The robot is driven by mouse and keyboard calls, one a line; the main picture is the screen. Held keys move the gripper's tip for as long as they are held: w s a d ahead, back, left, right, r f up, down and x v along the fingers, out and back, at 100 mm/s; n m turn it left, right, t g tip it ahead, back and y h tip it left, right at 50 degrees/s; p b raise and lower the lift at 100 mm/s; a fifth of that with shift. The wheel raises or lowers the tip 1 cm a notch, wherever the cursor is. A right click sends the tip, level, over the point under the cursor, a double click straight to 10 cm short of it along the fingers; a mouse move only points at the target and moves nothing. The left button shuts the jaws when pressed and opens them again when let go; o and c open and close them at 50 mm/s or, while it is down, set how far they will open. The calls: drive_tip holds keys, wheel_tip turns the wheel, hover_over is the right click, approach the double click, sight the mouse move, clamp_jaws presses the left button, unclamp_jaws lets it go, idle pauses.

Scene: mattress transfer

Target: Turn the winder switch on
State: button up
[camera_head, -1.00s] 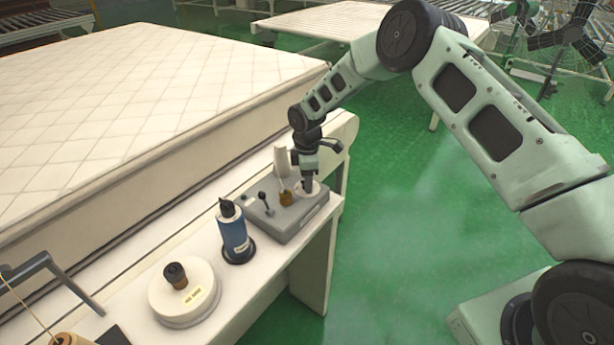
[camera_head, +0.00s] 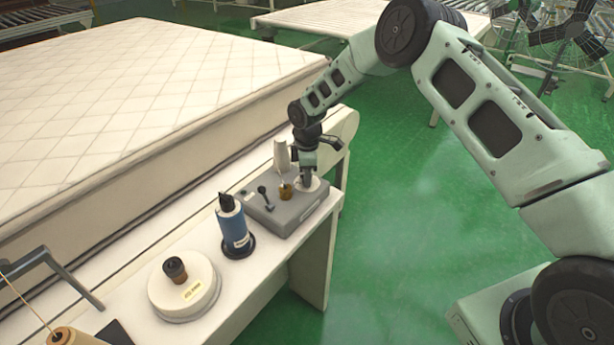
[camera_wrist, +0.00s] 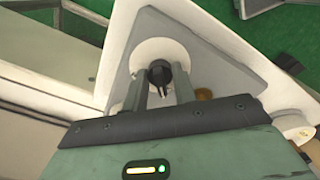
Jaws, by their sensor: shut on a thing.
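The winder is a grey box (camera_head: 285,222) on the white bench. On top it has a small black lever (camera_head: 265,195), a brass-coloured part (camera_head: 286,191) and a white round dial (camera_head: 316,186) at its right end. My gripper (camera_head: 305,180) points down over this dial. In the wrist view my gripper (camera_wrist: 160,88) has its two fingers on either side of a dark switch knob (camera_wrist: 160,72) in the middle of the white dial (camera_wrist: 142,52). It is shut on that knob. In the head view the fingers hide the knob.
A blue spool (camera_head: 233,230) and a white round base with a dark knob (camera_head: 175,269) stand left of the winder. A white cone (camera_head: 281,155) stands behind it. A quilted mattress (camera_head: 130,95) lies behind the bench.

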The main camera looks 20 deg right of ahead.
drive_tip(key=m+b, duration=0.3)
drive_tip(key=m, duration=0.1)
drive_tip(key=shift+f+b, duration=0.15)
drive_tip(key=shift+b, duration=0.15)
drive_tip(key=m+b, duration=0.2)
drive_tip(key=m, duration=0.2)
drive_tip(key=shift+m+b, duration=0.3)
drive_tip(key=shift+b, duration=0.05)
drive_tip(key=m+b, duration=0.1)
drive_tip(key=m, duration=0.3)
drive_tip(key=shift+m+b, duration=0.3)
drive_tip(key=shift+b, duration=0.05)
drive_tip(key=shift+r+m+b, duration=0.2)
drive_tip(key=shift+m+b, duration=0.25)
drive_tip(key=shift+m, duration=1.55)
drive_tip(key=o, duration=1)
wheel_tip(320, 180, up, 17)
drive_tip(key=b, duration=0.3)
drive_tip(key=shift+r, duration=0.2)
